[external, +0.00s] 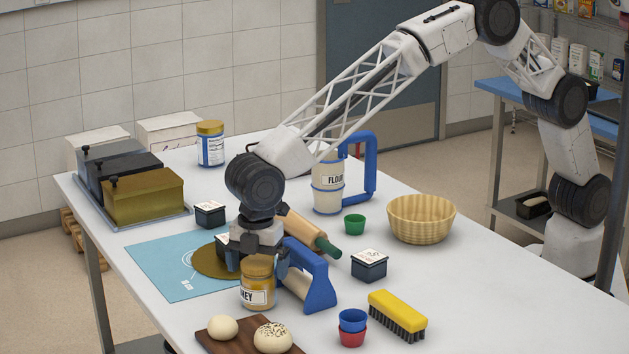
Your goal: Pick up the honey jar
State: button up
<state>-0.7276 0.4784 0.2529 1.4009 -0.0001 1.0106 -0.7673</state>
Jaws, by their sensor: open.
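The honey jar (257,287) stands upright on the white table. It is amber with a tan lid and a white label on which "HEY" can be read. My gripper (259,262) is low over the table at the jar, pointing down. Its jaws are open, with dark fingers near the lid on either side. I cannot tell whether a finger touches the jar. The wrist hides what is directly behind the jar.
A blue-handled scraper (318,288) stands close right of the jar. A wooden board (226,345) with two buns is in front. A rolling pin (306,230), dark box (369,266), brush (398,312), cups (352,338) and basket (421,218) lie around. A blue mat (165,262) is left.

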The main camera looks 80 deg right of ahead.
jog(key=shift+f, duration=1.15)
jog(key=shift+c, duration=0.2)
jog(key=c, duration=1.1)
jog(key=shift+r, duration=0.25)
jog(key=shift+r, duration=4.8)
